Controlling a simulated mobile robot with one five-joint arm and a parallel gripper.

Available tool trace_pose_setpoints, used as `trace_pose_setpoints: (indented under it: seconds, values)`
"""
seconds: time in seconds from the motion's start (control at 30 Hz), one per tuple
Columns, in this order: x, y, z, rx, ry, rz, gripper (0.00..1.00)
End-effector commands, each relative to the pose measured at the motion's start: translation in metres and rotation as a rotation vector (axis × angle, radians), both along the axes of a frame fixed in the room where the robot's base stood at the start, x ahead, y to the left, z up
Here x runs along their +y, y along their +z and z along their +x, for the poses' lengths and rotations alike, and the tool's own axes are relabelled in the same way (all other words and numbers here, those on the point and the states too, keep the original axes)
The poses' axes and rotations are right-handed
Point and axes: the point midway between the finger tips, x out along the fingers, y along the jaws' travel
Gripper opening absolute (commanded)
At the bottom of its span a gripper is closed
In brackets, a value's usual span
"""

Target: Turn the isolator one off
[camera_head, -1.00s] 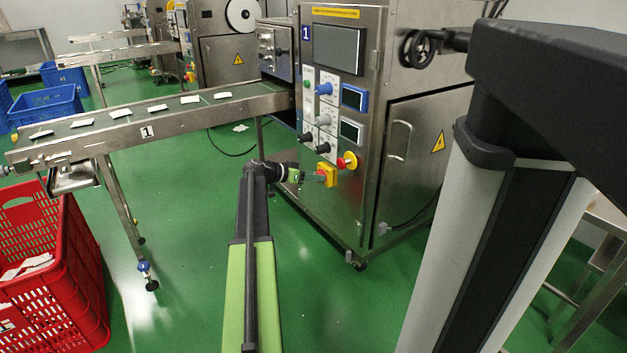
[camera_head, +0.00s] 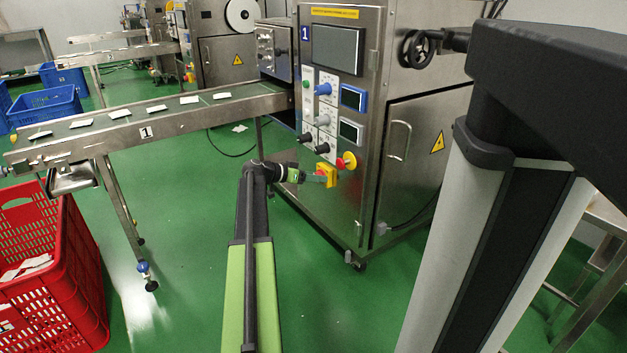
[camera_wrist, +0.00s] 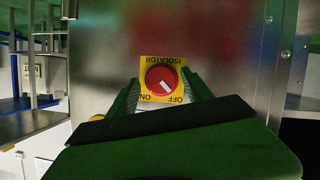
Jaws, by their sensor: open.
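The isolator one is a red round knob (camera_wrist: 161,80) on a yellow plate (camera_wrist: 147,66) marked ISOLATOR, OFF and ON, upside down in the wrist view. The white mark on the knob slants to the lower right, toward the word OFF. In the head view the yellow plate (camera_head: 331,175) is low on the front of machine 1, and the knob is largely hidden by the fingers. My gripper (camera_head: 313,179) is open in front of it. In the wrist view the green fingers of my gripper (camera_wrist: 163,87) lie left and right of the knob. Contact cannot be told.
A red stop button (camera_head: 340,163) on a yellow disc sits just above right of the isolator. Black knobs (camera_head: 322,148) are above it on the panel of machine 1 (camera_head: 345,205). A conveyor (camera_head: 150,130) and a red crate (camera_head: 60,270) stand left.

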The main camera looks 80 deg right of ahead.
Motion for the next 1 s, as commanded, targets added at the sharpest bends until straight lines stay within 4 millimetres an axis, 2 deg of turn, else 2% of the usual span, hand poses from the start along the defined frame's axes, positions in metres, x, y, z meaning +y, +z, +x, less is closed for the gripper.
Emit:
trace_pose_setpoints:
  seconds: [0.17,0.27,0.6,0.73,1.0]
  values:
    - [0.005,0.005,0.007,-0.001,0.003,-0.001,0.59]
    - [0.016,0.014,0.022,-0.001,0.004,0.000,0.59]
    - [0.069,0.051,0.093,0.000,0.003,0.000,0.59]
    - [0.084,0.060,0.114,0.000,0.002,0.000,0.59]
    - [0.096,0.064,0.130,0.000,0.000,0.000,0.59]
